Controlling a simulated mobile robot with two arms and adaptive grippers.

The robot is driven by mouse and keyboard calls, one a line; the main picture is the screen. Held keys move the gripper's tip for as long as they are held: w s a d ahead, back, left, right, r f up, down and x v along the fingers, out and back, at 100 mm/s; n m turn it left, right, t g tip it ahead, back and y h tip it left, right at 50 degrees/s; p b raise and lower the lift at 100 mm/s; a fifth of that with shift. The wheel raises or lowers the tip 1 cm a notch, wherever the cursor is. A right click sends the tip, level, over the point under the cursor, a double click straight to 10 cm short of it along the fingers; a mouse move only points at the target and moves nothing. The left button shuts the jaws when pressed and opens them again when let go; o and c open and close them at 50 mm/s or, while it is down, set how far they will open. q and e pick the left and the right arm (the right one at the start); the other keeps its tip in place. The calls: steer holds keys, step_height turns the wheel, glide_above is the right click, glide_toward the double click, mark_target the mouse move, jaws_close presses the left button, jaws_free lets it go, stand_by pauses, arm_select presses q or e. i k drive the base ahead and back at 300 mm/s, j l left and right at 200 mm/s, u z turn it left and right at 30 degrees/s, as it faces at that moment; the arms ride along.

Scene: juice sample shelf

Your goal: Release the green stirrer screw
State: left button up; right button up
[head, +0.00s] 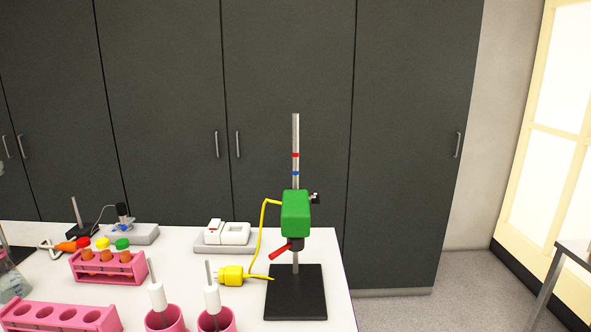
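The green stirrer (295,214) is mounted on an upright metal rod (296,135) that carries a red band and a blue band above it. A small black screw (315,198) sticks out at the right side of the stirrer, close to the rod. A red handle-like part (280,251) points down and left below the green body. The rod stands on a black base plate (295,303) at the table's right end. Neither of my grippers is in the head view.
A yellow cable with a yellow plug (231,276) lies left of the base. Pink cups (217,321) with white-handled tools stand at the front. A pink rack (110,268) holds capped tubes; an emptier rack (60,317) is front left. A white device (228,234) sits behind.

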mark_target(314, 198)
steer(key=l+u, duration=0.25)
steer(key=l, duration=0.4)
steer(key=l+u, duration=0.25)
steer(key=l, duration=0.45)
steer(key=k, duration=0.05)
